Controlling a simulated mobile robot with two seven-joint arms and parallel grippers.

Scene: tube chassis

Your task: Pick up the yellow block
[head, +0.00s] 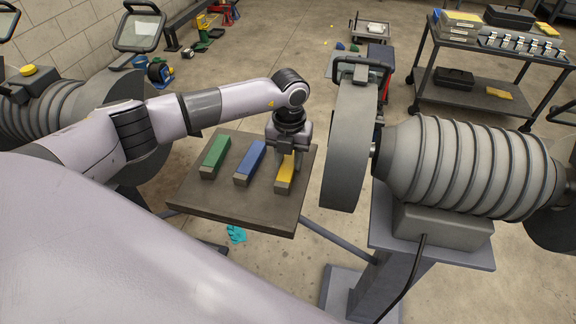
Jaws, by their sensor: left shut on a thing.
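The yellow block (285,171) is a long bar with a greyish near end, on the right part of a small dark grey table (235,204). My left gripper (286,157) points down over its far half, with its fingers around the block's sides, and is shut on it. The gripper body hides part of the far end. The block looks level at table height; I cannot tell whether it is clear of the top. A blue block (250,162) lies to its left, and a green block (215,156) lies further left. My right gripper is not in view.
A large grey machine with a disc (348,150) and a ribbed drum (470,170) stands close to the table's right. A cart (475,62) with boxes is at the back right. A teal cloth (236,233) lies on the floor. The table's front strip is bare.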

